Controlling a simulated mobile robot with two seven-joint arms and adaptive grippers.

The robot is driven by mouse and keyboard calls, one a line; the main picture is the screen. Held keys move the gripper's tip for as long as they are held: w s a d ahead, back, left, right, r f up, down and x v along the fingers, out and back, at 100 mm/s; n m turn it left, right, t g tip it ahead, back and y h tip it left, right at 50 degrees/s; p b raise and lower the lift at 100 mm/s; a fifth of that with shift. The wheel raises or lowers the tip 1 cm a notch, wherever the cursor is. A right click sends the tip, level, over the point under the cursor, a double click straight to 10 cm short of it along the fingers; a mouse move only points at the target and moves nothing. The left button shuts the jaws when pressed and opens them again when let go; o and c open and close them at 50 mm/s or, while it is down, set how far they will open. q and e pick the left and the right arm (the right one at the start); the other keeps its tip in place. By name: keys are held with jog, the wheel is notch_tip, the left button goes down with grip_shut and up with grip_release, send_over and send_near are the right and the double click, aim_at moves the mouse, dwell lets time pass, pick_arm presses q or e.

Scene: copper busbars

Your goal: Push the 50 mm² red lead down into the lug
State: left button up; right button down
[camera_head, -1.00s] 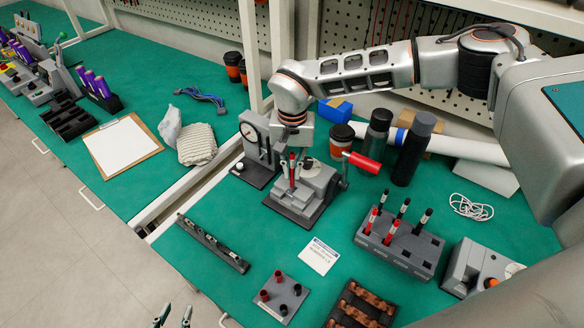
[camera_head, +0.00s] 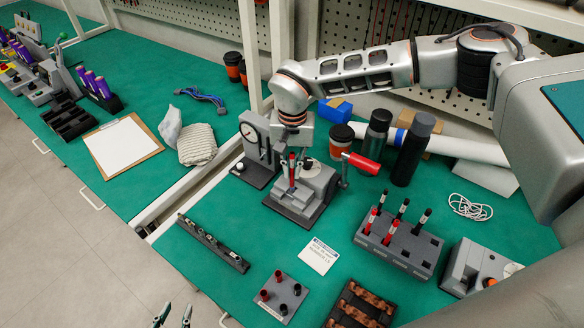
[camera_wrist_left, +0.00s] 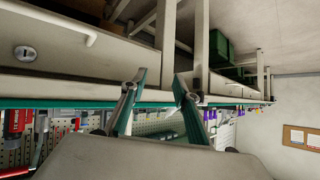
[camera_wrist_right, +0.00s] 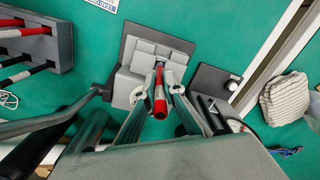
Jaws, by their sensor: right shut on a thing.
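The red lead (camera_head: 292,172) stands upright at the grey press fixture (camera_head: 305,194) in the middle of the bench. It also shows in the right wrist view, red with a dark end (camera_wrist_right: 159,95). My right gripper (camera_head: 293,160) points down over the fixture and is shut on the lead. The lug is hidden; I cannot tell how deep the lead sits. My left gripper (camera_wrist_left: 158,92) is open and empty, away from the fixture; its fingertips show at the bottom edge of the head view (camera_head: 173,317).
A lead rack (camera_head: 400,243) with several red and black leads stands to the right. A red-handled lever (camera_head: 362,163) sticks out beside the fixture. A gauge stand (camera_head: 255,145) is just left of it. Bottles and cups stand behind. The green bench in front holds a white card (camera_head: 319,256).

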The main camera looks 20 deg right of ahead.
dwell(0.3)
jog(key=shift+f, duration=0.1)
jog(key=c, duration=2)
grip_release()
jog(key=shift+c, duration=0.2)
jog(key=shift+p, duration=0.3)
jog(key=shift+r+p, duration=0.65)
jog(key=shift+r, duration=0.15)
jog(key=shift+r+p, duration=0.3)
jog(key=shift+r, duration=0.35)
